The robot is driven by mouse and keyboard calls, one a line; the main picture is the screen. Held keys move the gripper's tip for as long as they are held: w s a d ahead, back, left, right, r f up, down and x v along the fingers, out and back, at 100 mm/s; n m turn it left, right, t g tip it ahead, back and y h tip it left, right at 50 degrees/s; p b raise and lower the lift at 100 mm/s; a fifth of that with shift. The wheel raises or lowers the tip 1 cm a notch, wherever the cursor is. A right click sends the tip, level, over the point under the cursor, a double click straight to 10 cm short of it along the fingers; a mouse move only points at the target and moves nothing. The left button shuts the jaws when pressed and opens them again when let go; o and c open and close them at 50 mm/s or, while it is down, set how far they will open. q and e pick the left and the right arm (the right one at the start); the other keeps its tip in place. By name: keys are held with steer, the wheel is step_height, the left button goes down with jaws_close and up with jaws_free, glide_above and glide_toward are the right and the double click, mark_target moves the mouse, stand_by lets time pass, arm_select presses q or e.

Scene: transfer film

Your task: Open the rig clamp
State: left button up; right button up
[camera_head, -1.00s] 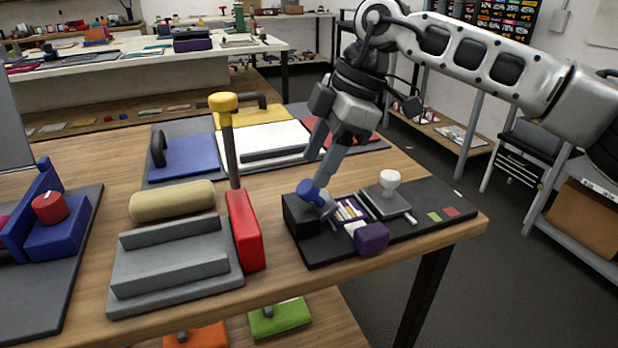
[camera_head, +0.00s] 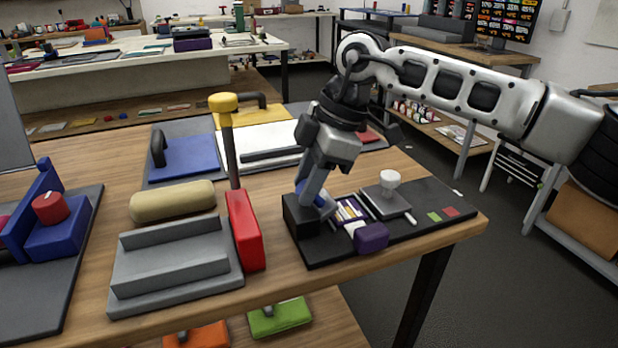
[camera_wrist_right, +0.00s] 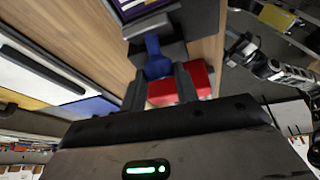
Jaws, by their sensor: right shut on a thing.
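The rig is a black base plate (camera_head: 435,208) at the right front of the table, with a black block (camera_head: 299,217) at its left end. A blue-knobbed handle (camera_head: 319,197) is at that block and is mostly hidden by my right gripper. My right gripper (camera_head: 310,194) points down and is shut on the blue handle. In the right wrist view, the blue handle (camera_wrist_right: 156,66) shows between the fingertips (camera_wrist_right: 160,82). My other arm shows at the right of the right wrist view; its gripper (camera_wrist_right: 240,46) is too small to read.
On the rig are a striped film piece (camera_head: 350,210), a purple block (camera_head: 371,237) and a white-knobbed plate (camera_head: 389,182).

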mark_target(292, 208)
steer(key=shift+s+a+h, duration=0.15)
steer(key=shift+a+h, duration=0.25)
steer(key=shift+h, duration=0.1)
steer(key=h, duration=0.1)
steer(key=a+t+h+b, duration=0.1)
steer(key=a+f+h, duration=0.1)
steer(key=shift+s+b, duration=0.25)
steer(key=shift+b, duration=0.15)
steer(key=shift+f+h, duration=0.1)
steer(key=shift+h, duration=0.4)
arm_select(q)
steer(key=shift+s+d+f, duration=0.1)
steer(key=shift+s+f, duration=0.05)
steer(key=shift+f, duration=0.25)
arm_select(e)
steer(key=shift+s+t, duration=0.1)
steer(key=shift+t, duration=0.2)
steer(key=o, duration=1)
steer(key=r, duration=0.5)
steer(key=s+a+r, duration=0.1)
steer(key=r, duration=0.4)
steer(key=s+r, duration=0.1)
steer(key=r, duration=0.5)
steer(key=shift+s+a, duration=0.1)
steer(key=shift+a, duration=0.05)
steer(key=shift+f, duration=0.1)
